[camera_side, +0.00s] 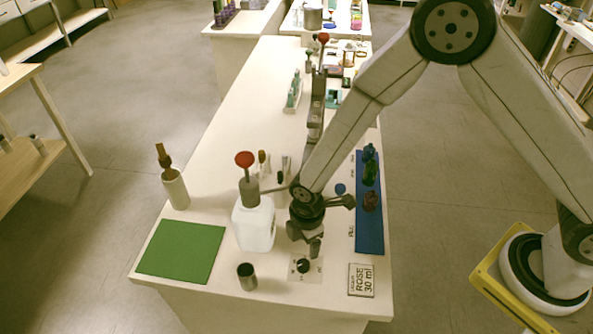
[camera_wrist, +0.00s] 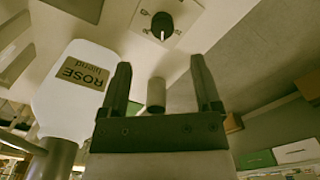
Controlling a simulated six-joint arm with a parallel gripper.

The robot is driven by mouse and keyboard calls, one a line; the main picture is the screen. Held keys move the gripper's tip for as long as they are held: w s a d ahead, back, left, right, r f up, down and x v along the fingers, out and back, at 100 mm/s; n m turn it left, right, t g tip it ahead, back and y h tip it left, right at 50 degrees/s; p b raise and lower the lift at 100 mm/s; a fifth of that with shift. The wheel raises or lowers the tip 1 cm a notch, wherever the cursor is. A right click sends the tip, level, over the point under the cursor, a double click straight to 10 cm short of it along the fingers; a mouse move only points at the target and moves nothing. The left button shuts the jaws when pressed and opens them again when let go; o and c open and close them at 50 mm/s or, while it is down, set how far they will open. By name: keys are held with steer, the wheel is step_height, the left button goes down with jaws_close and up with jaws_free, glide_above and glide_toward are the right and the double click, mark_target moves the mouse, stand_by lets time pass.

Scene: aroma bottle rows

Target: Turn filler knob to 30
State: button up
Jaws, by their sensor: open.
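The filler knob (camera_side: 304,266) is a black dial on a small white plate near the table's front edge. It also shows at the top of the wrist view (camera_wrist: 162,25), with a pale pointer mark; its exact scale reading is too small to tell. My gripper (camera_side: 304,240) hangs pointing down just above and behind the knob. In the wrist view its two fingers (camera_wrist: 160,68) are apart with nothing held, and the knob lies beyond the tips, apart from them. A white bottle (camera_side: 254,226) labelled ROSE blend, with a red-topped pump, stands left of the gripper.
A metal cup (camera_side: 247,276) stands left of the knob. A card (camera_side: 361,280) reading ROSE 30 ml lies to the right. A green mat (camera_side: 181,251) is at left, a blue mat (camera_side: 369,236) with bottles at right. The table edge is close in front.

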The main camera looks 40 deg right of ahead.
mark_target(303, 263)
steer(key=shift+a+f+n, duration=0.3)
steer(key=shift+a+f, duration=0.05)
steer(key=shift+f, duration=0.05)
steer(key=shift+f, duration=0.1)
steer(key=shift+f, duration=3.75)
steer(key=shift+c, duration=0.2)
jaws_close()
